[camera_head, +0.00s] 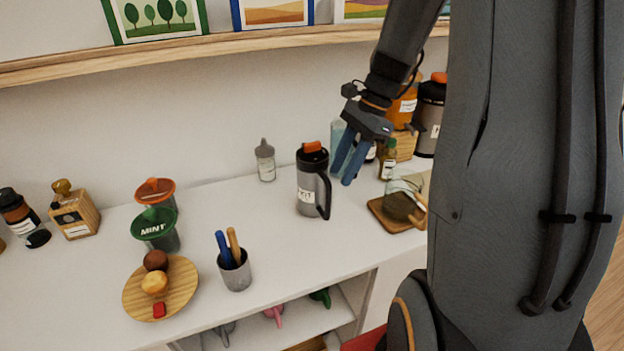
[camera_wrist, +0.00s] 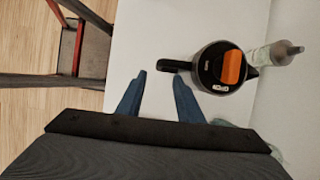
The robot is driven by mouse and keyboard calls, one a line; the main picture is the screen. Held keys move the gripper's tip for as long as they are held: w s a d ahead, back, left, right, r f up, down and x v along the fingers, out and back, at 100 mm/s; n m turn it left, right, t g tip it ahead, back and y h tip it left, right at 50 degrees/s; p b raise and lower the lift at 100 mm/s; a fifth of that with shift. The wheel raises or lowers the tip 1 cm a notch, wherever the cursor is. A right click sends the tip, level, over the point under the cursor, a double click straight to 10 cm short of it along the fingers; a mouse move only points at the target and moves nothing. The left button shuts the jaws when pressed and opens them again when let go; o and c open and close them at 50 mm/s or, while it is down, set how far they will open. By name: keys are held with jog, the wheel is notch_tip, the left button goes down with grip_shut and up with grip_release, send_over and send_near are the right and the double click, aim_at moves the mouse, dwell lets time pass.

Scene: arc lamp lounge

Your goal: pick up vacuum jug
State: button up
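The vacuum jug (camera_head: 311,181) stands upright on the white counter in the head view, grey with a black lid, an orange top and a black handle on its right side. In the wrist view the jug (camera_wrist: 222,68) is seen from above, its handle toward the left. My gripper (camera_head: 345,178) hangs just right of the jug in the head view. Its blue fingers are spread and empty in the wrist view (camera_wrist: 158,88), with the jug beyond and to the right of their tips. I see no contact with the jug.
A glass jug on a wooden board (camera_head: 389,221), a bottle (camera_head: 388,160) and a large dark dispenser (camera_head: 430,115) crowd the right. A grey-capped bottle (camera_head: 265,162) stands behind left. A pen cup (camera_head: 235,270) and wooden plate (camera_head: 184,280) are front left. A shelf (camera_head: 230,43) runs above.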

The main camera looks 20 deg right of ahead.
jog(key=p, duration=0.1)
send_near(327, 218)
jog(key=a, duration=0.2)
jog(key=shift+w+d+p+x, duration=0.15)
jog(key=shift+p+x, duration=0.3)
jog(key=shift+x, duration=0.8)
jog(key=shift+w+d+p+x, duration=0.15)
jog(key=shift+p+x, duration=0.25)
jog(key=shift+x, duration=0.8)
jog(key=shift+a+f, duration=0.1)
jog(key=shift+f, duration=0.05)
grip_shut()
jog(key=shift+w, duration=0.1)
